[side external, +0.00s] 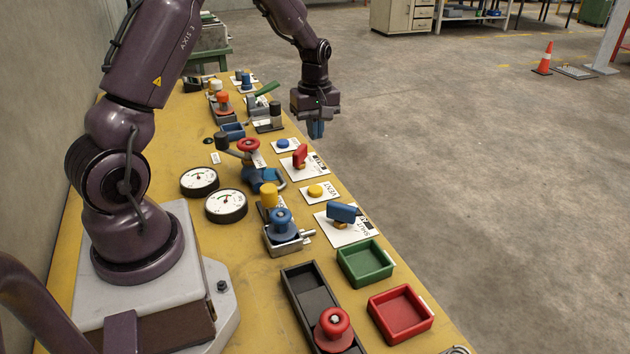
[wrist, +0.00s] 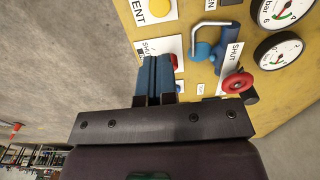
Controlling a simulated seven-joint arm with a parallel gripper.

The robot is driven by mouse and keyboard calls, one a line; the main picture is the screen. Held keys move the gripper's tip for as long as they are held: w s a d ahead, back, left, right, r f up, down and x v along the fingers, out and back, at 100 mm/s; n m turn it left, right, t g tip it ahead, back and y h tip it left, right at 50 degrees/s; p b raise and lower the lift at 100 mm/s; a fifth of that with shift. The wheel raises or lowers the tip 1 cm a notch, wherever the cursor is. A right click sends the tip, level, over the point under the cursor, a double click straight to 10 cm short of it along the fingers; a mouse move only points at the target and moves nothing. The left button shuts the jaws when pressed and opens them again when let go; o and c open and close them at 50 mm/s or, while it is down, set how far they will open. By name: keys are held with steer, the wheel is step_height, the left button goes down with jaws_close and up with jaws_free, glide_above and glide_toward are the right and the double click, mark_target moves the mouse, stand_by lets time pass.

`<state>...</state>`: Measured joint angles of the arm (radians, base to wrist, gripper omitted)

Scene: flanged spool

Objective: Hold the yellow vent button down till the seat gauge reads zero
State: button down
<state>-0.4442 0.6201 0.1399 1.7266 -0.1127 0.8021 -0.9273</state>
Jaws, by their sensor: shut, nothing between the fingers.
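The yellow vent button (side external: 316,191) sits on a white plate marked VENT near the bench's right edge. It also shows at the top of the wrist view (wrist: 160,7), cut by the frame edge. My gripper (side external: 316,130) is shut and empty, with blue fingers pressed together. It hangs in the air beyond the button, apart from it. In the wrist view the fingers (wrist: 158,70) lie below the button. Two round white gauges (side external: 199,181) (side external: 226,206) lie left of the button. I cannot tell which is the seat gauge, and the readings are too small.
A red handle (side external: 300,157) and a blue button (side external: 283,143) lie near my gripper. A blue handle (side external: 342,213) stands just nearer than the vent button. A red handwheel (side external: 249,146) and blue valve (side external: 262,178) stand left. Green (side external: 366,278) and red trays (side external: 428,323) are in front.

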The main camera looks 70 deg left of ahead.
mark_target(314, 190)
stand_by(0.3)
step_height(314, 190, down, 14)
stand_by(0.5)
steer(key=shift+f, duration=1.2)
steer(key=shift+d, duration=0.1)
steer(key=shift+s+d, duration=0.1)
steer(key=shift+s, duration=0.05)
stand_by(1.0)
step_height(314, 190, up, 15)
steer(key=shift+w+a, duration=0.3)
steer(key=shift+w, duration=0.1)
